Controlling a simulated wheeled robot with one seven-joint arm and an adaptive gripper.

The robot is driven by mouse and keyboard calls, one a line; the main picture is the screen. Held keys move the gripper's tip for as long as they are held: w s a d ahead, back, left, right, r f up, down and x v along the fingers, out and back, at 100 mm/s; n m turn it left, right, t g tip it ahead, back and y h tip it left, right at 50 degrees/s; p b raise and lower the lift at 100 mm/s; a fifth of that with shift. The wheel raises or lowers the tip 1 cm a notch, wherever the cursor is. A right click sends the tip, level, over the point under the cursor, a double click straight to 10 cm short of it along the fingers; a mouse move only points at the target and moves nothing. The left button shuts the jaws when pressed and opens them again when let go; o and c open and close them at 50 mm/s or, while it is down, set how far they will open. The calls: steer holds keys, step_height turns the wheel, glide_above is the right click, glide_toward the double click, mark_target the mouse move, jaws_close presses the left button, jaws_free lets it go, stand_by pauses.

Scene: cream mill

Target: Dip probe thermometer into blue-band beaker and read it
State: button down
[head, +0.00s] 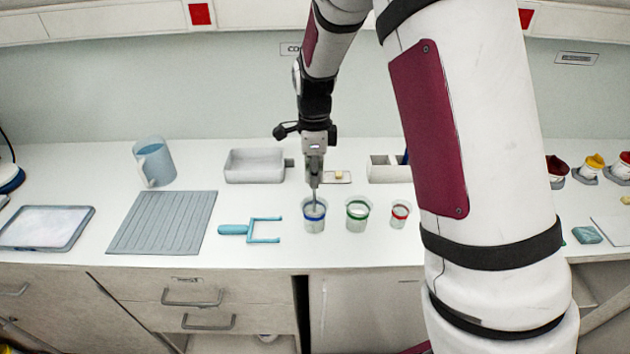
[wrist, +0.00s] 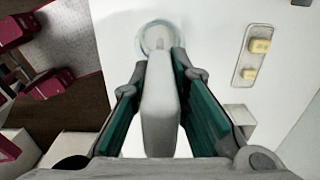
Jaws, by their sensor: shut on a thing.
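My gripper (head: 314,158) is above the blue-band beaker (head: 314,222), pointing down. It is shut on the probe thermometer (wrist: 160,105), whose pale body lies between the two fingers in the wrist view. In the head view the thin probe (head: 314,196) runs down into the mouth of the blue-band beaker. The beaker's round rim (wrist: 158,32) shows beyond the thermometer in the wrist view. How deep the tip is, and any reading on the thermometer, cannot be made out.
A green-band beaker (head: 357,218) and a red-band beaker (head: 400,214) stand to the right. A blue two-pronged tool (head: 250,229) lies close at left, beside a ribbed grey mat (head: 163,222). A grey tray (head: 254,166) and a blue jug (head: 153,161) stand behind.

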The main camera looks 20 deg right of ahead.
mark_target(306, 160)
steer(key=shift+r+p, duration=0.7)
steer(key=shift+r, duration=2.8)
steer(key=n, duration=0.3)
steer(key=shift+n, duration=0.3)
steer(key=shift+s, duration=0.1)
